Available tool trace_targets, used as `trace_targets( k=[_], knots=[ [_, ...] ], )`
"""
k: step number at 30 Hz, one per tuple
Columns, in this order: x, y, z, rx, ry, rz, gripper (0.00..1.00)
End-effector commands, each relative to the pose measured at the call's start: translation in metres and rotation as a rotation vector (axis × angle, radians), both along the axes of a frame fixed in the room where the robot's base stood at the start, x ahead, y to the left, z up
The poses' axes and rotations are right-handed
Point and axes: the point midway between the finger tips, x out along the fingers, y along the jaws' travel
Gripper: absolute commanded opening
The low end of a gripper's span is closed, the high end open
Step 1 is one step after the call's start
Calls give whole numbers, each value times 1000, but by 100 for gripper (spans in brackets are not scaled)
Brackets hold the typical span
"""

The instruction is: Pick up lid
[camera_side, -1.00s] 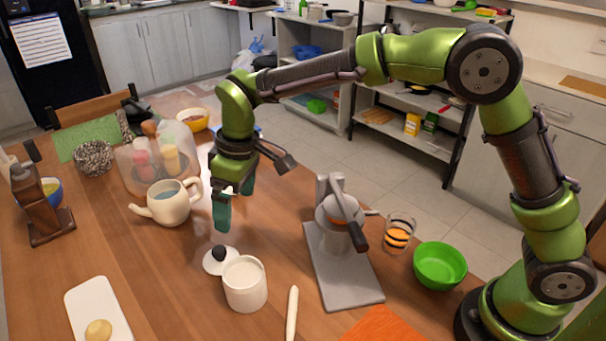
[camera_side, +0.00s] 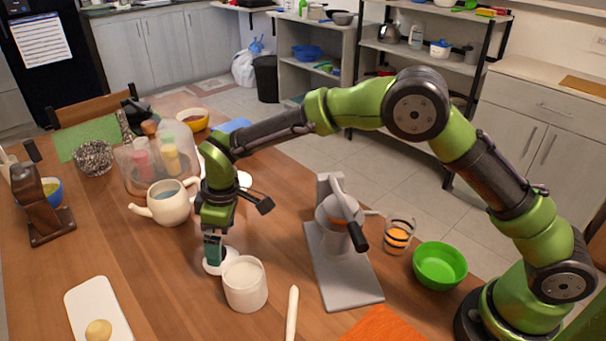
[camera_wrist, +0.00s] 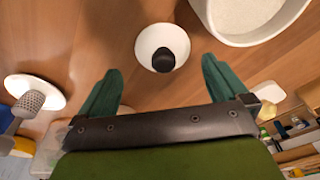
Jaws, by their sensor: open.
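The lid (camera_side: 211,267) is white and round with a black knob. It lies on the table beside a white canister (camera_side: 245,284), mostly hidden behind my gripper in the side view. In the wrist view the lid (camera_wrist: 149,45) and its black knob show whole, with the open canister (camera_wrist: 246,22) to the right. My gripper (camera_side: 215,253) points down over the lid. In the wrist view its green fingers (camera_wrist: 160,75) are spread apart, empty, with the knob lying between their lines and a little beyond the tips.
A teapot (camera_side: 168,203) stands behind and left of the lid. A grey press (camera_side: 343,262) stands to the right, with a green bowl (camera_side: 440,266) beyond it. A white tray (camera_side: 97,314) lies at the front left. Bare table lies left of the lid.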

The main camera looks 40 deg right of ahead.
Motion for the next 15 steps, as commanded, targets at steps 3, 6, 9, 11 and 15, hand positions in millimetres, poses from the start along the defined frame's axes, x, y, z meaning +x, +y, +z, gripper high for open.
trace_targets(
  k=[3, 6, 9, 11, 15],
  knots=[
    [0, 3, -12, -2, 2, 2, 100],
    [1, 7, -27, -2, 2, 3, 100],
    [3, 9, -41, -1, 1, 0, 100],
    [4, 9, -47, -1, 1, 0, 100],
    [5, 10, -52, -1, -1, 0, 100]
  ],
)
